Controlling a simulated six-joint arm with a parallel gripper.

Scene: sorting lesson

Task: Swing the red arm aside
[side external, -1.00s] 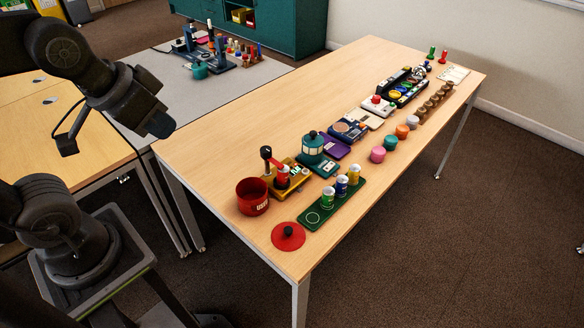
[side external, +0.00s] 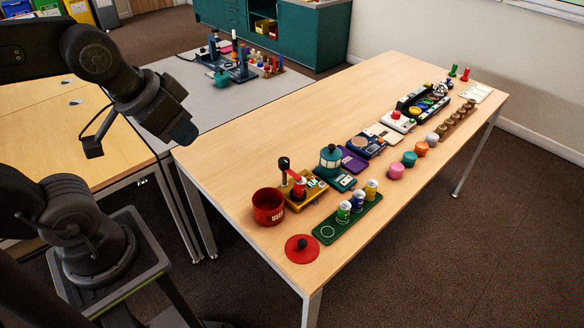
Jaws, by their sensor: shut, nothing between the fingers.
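The red arm (side external: 293,176) is a short bar with an upright black-knobbed handle (side external: 284,163) at its left end. It sits on a small yellow-gold base (side external: 313,199) near the front left of the wooden table, beside a red post (side external: 299,189). The bar reaches from the handle toward the post; whether they touch is too small to tell. My gripper (side external: 184,132) is shut and empty, high at the left of the view, well apart from the red arm. Its fingertips are dark and small here.
A red open tin (side external: 267,218) stands just left of the base, and a red lid with a black knob (side external: 302,259) lies in front. A green tray (side external: 328,232) holds three cans. A teal lantern-like device (side external: 331,172) stands close behind. The table's left rear is bare.

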